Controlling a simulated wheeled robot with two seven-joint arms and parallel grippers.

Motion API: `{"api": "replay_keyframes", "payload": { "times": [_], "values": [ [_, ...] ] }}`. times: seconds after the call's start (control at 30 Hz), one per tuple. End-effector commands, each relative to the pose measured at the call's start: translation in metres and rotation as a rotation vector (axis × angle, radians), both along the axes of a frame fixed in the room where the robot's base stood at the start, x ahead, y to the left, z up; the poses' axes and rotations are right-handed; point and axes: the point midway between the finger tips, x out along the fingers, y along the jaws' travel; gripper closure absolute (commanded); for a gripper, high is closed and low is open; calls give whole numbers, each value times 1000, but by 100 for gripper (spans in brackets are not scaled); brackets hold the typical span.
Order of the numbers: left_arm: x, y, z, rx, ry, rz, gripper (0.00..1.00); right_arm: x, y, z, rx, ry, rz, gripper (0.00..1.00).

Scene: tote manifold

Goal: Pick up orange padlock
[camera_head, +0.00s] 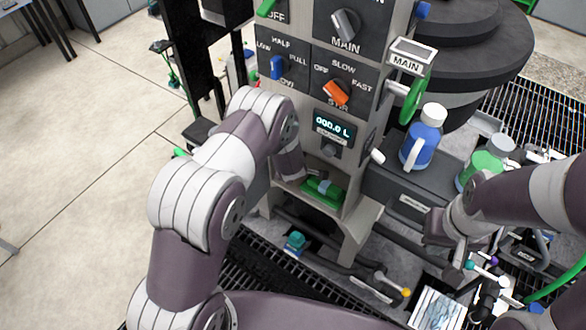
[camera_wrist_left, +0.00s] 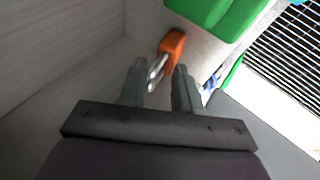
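The orange padlock (camera_wrist_left: 173,44) lies in the shelf recess in the left wrist view, its metal shackle (camera_wrist_left: 156,70) turned toward my left gripper (camera_wrist_left: 160,68). The two fingers are apart, with the shackle end in line with the gap between them. I cannot tell whether they touch it. In the head view my left arm reaches into the lower recess of the grey control column (camera_head: 354,205), and the padlock is hidden there. My right gripper (camera_head: 455,250) hangs above the floor clutter at the right, and its fingers are too small to read.
A green object (camera_head: 323,190) sits in the recess beside the left hand; green also shows close by in the wrist view (camera_wrist_left: 215,8). The recess walls are near. A blue bottle (camera_head: 422,140) and a green bottle (camera_head: 485,160) stand right of the column.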

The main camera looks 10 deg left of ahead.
Motion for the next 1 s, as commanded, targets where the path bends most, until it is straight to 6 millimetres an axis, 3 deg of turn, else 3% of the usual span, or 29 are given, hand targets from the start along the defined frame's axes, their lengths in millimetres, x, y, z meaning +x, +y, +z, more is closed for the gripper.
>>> {"api": "replay_keyframes", "payload": {
  "times": [0.03, 0.07, 0.1, 1.0],
  "values": [
    [-1, 0, -1, 0, 2, 1, 87, 0, 0, 0, 0, 0, 0, 100],
    [-1, 0, -1, 0, 2, 1, 97, 0, 0, 0, 0, 0, 0, 100],
    [-1, 0, -1, 0, 2, 1, 100, 0, 0, 0, 0, 0, 0, 100],
    [-2, 0, -1, 0, 4, 0, 100, 0, 0, 0, 0, 0, 0, 100]
  ]
}}
